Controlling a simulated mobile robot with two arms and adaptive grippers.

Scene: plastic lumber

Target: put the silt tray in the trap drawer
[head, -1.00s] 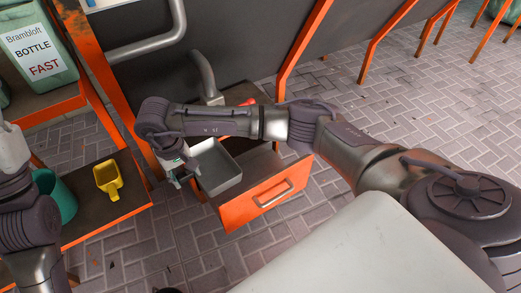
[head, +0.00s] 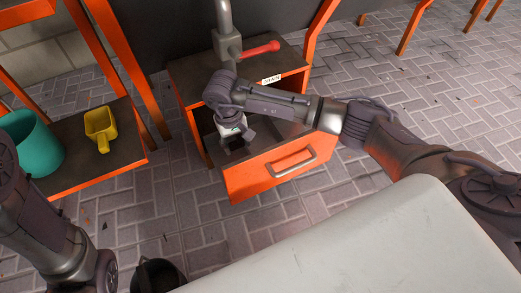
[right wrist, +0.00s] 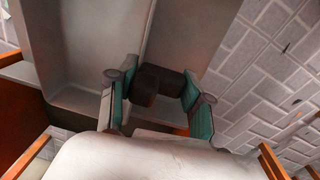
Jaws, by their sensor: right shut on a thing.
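My right gripper (head: 238,142) points down over the left part of the drawer. Whether the tray rests on the drawer floor cannot be told.
A red-handled valve on a grey pipe (head: 262,48) stands above the drawer cabinet (head: 195,72). At left, a shelf (head: 75,178) holds a yellow scoop (head: 100,125) and a teal container (head: 35,142).

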